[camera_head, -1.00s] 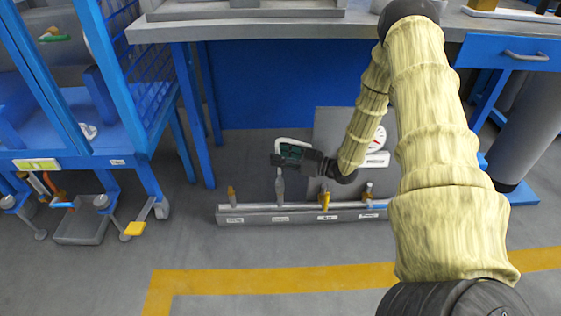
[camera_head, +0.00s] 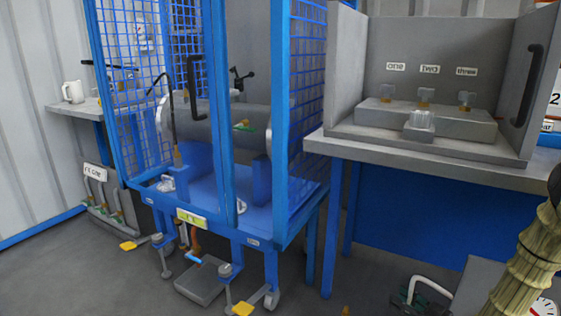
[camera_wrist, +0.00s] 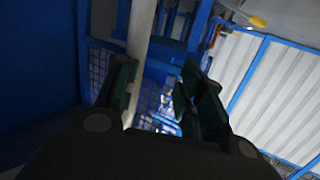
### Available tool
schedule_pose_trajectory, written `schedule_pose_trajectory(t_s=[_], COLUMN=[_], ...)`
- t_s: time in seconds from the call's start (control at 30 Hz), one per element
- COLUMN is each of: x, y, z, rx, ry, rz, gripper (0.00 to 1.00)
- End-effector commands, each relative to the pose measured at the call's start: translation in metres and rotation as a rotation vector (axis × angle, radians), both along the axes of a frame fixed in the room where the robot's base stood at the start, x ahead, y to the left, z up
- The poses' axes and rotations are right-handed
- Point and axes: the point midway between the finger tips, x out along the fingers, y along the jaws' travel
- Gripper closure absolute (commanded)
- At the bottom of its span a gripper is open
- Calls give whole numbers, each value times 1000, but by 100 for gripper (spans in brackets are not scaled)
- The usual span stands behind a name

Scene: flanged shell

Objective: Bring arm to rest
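My arm (camera_head: 525,262), in a pale ribbed cover, shows at the lower right of the head view. Its lower part is cut off by the bottom edge. My gripper (camera_wrist: 155,82) shows from behind in the wrist view, with its two dark green-padded fingers apart. Nothing is clearly held between them. A pale bar (camera_wrist: 140,35) runs past the left finger; I cannot tell how far beyond it lies. In the head view, a white curved piece (camera_head: 428,284) and dark green parts show near the bottom edge, around where the gripper is.
A blue mesh cage (camera_head: 225,140) with a grey cylindrical vessel (camera_head: 195,130) stands left of centre. A grey bench (camera_head: 440,170) with a three-socket block (camera_head: 455,123) stands right. Dark floor lies at lower left.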

Motion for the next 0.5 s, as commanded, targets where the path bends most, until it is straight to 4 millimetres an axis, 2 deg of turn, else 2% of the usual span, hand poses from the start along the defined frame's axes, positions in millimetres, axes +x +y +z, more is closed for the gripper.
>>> schedule_pose_trajectory(t_s=[0.03,0.1,0.27,0.37,0.5], x=[-4,-12,-42,-67,-111], y=[16,34,72,92,117], z=[-12,-32,-77,-103,-134], rx=[-6,-19,-53,-81,-124], ry=[59,147,353,479,652], rz=[-16,-51,-126,-167,-218], gripper=[61,61,61,61,61])
